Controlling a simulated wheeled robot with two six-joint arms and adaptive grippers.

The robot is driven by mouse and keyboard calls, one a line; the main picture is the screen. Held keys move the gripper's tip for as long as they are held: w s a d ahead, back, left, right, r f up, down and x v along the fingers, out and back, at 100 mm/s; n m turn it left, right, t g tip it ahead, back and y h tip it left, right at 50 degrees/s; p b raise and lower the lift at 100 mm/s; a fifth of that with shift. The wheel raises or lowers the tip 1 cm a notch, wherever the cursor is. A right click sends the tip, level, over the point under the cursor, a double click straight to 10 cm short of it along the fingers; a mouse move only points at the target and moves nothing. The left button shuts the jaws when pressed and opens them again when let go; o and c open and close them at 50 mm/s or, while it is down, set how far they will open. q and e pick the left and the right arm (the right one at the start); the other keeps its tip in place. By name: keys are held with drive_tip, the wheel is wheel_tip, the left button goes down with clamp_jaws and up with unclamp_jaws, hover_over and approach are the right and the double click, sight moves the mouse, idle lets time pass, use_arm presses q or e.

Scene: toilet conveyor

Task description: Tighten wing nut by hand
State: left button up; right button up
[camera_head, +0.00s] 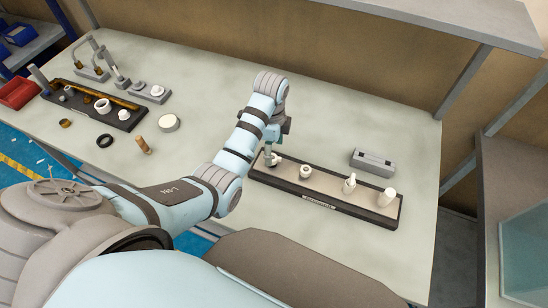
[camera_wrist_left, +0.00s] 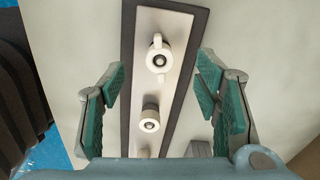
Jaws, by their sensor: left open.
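A white wing nut (camera_wrist_left: 158,57) with two short wings sits around a dark bolt end on the fixture board (camera_wrist_left: 182,70). My left gripper is open and pointed down over the left end of the board (camera_head: 330,203). In the left wrist view its green-padded fingers (camera_wrist_left: 163,95) are spread on either side of the board, empty and apart from the nut. My right gripper is in neither view.
A round white fitting (camera_head: 306,171), a white bottle-shaped part (camera_head: 349,184) and a white cylinder (camera_head: 386,197) stand along the board. A grey block (camera_head: 373,162) lies behind it. Several parts, a dark tray (camera_head: 94,108) and a red bin (camera_head: 17,93) are at the left.

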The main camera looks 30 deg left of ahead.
use_arm(q)
drive_tip(key=shift+n, duration=0.6)
drive_tip(key=shift+f, duration=0.1)
drive_tip(key=shift+f+b, duration=0.35)
drive_tip(key=shift+f, duration=1.35)
drive_tip(key=shift+c, duration=0.2)
